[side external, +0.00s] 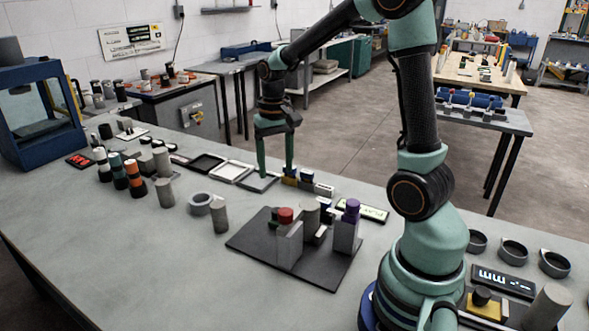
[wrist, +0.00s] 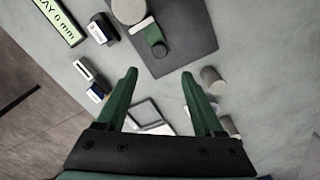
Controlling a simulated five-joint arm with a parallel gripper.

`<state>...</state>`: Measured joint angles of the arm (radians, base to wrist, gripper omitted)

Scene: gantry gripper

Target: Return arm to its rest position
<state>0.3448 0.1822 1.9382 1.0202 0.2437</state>
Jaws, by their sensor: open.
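My gripper (side external: 276,170) points down over the back part of the grey bench, its two green fingers apart with nothing seen between them. In the wrist view my gripper (wrist: 159,76) also shows spread fingers with bare bench between the tips. A grey-framed tray (side external: 258,182) lies below the fingers in the side view; whether the tips touch it I cannot tell. It seems to show between the fingers in the wrist view (wrist: 147,113). My arm is stretched out from its base toward the back left.
A dark plate (side external: 250,250) carries upright pieces, including a red-topped block (side external: 288,240) and a purple-topped block (side external: 347,228). Small blocks (side external: 308,181) sit right of my fingers. A grey ring (side external: 200,203) and several cylinders stand left. The bench's front left is clear.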

